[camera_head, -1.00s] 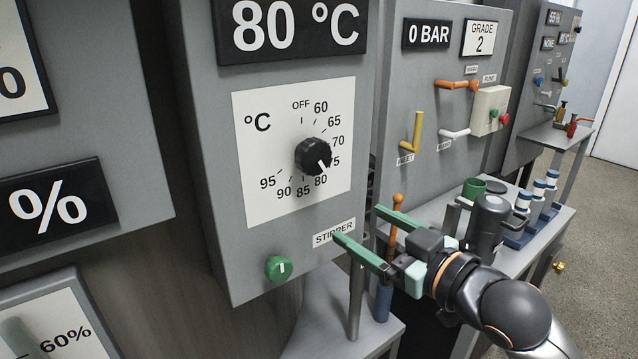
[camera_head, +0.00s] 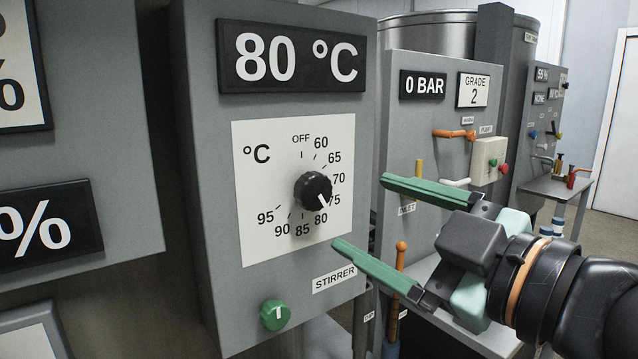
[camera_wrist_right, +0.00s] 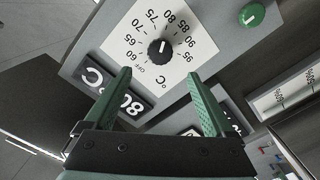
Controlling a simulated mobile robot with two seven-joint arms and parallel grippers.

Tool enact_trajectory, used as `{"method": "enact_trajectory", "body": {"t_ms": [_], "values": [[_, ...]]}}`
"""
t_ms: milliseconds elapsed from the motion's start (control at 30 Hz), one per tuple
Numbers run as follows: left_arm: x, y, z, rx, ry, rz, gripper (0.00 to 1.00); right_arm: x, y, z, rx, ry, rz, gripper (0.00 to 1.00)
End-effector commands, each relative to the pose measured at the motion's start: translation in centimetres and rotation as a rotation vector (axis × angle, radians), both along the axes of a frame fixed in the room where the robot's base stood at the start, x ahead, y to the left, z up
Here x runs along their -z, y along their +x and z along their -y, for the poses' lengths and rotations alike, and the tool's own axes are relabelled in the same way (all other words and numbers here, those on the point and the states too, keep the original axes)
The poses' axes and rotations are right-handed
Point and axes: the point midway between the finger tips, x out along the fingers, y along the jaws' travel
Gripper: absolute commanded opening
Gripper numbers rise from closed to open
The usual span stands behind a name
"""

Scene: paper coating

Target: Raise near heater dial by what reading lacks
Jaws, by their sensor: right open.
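The near heater dial is a round black knob (camera_head: 313,190) on a white °C scale plate (camera_head: 260,235) running from OFF and 60 to 95. My right gripper (camera_head: 360,212) has green fingers, open and empty, to the right of the plate and apart from the knob. In the right wrist view the knob (camera_wrist_right: 161,51) lies beyond the gap between the open fingers (camera_wrist_right: 158,75). My left gripper is out of view.
A green STIRRER knob (camera_head: 275,314) sits below the dial on the same grey cabinet. To the right, another panel with a 0 BAR display (camera_head: 422,85) carries an orange handle (camera_head: 454,134).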

Motion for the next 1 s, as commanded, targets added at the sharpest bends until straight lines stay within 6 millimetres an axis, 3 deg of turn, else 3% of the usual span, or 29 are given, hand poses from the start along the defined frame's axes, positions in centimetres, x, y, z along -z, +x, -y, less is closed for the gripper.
{"method": "enact_trajectory", "body": {"t_ms": [33,100,500,567,733,1000], "values": [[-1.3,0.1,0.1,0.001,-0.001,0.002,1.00,-0.6,0.4,-0.2,0.000,0.000,-0.006,0.89],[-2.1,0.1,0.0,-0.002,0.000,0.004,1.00,-0.7,0.7,-0.4,0.002,0.001,-0.007,0.89],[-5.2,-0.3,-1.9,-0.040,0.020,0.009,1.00,-0.6,2.1,-1.6,-0.002,0.000,-0.006,0.89],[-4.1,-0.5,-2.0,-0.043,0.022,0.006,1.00,-0.1,3.4,-2.6,-0.002,0.003,-0.001,0.89],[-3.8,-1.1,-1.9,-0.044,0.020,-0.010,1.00,-0.1,5.9,-4.4,-0.001,0.001,-0.001,0.89],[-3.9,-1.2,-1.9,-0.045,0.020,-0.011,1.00,-0.1,7.9,-5.8,-0.001,0.002,0.001,0.89]]}}
